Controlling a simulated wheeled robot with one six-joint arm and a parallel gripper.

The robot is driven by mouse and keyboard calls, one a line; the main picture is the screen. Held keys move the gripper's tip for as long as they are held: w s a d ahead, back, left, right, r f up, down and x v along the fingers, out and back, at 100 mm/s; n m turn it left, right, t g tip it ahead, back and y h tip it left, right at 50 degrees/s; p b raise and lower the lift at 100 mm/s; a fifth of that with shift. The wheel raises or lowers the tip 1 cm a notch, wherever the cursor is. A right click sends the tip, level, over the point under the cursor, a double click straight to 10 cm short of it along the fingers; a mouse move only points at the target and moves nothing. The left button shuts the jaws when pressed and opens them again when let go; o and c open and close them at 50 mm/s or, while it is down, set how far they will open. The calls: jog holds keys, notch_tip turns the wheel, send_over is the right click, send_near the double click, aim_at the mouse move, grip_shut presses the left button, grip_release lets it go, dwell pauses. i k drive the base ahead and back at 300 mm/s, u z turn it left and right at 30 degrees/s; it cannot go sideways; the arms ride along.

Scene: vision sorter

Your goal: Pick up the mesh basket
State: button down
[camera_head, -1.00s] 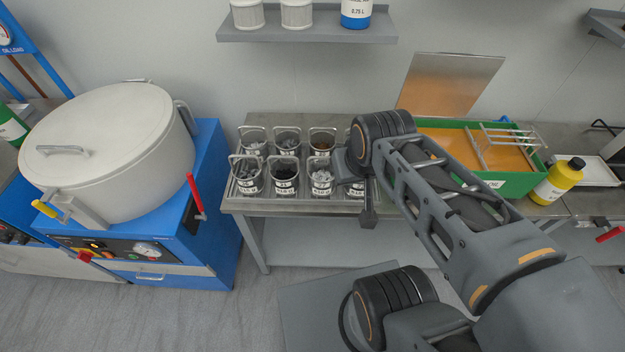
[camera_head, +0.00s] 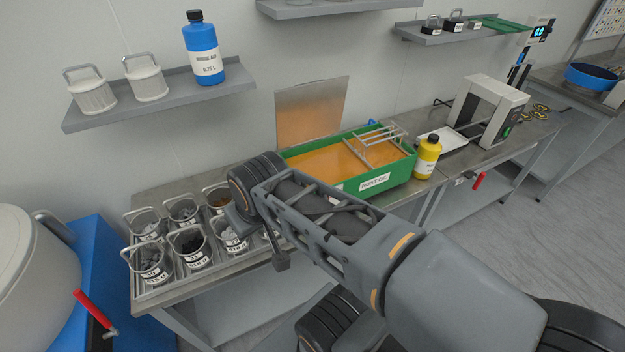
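Two pale, ribbed cylindrical baskets with raised handles stand upright on the wall shelf at upper left; they look like mesh baskets. One is the left basket (camera_head: 92,93), the other the right basket (camera_head: 147,82). Several metal cups with handles and labels, such as the front-left cup (camera_head: 152,263), stand in a tray on the bench and hold grey, black or brown pieces. My gripper (camera_head: 281,262) hangs in front of the bench edge, right of the cups and well below the shelf baskets. It is small and dark, its fingers cannot be made out, and my arm hides part of the cup group.
A blue bottle (camera_head: 203,52) stands right of the baskets on the shelf (camera_head: 235,82). A green tub of orange liquid (camera_head: 385,178) and a yellow bottle (camera_head: 427,158) stand on the bench. A white drum (camera_head: 35,275) and red lever (camera_head: 92,308) are at left.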

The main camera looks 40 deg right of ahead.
aim_at(229, 242)
jog(key=z, duration=0.1)
jog(key=k, duration=0.95)
jog(key=u, duration=1.6)
jog(key=i, duration=0.95)
jog(key=z, duration=1.05)
jog(key=i, duration=0.65)
jog(key=z, duration=0.7)
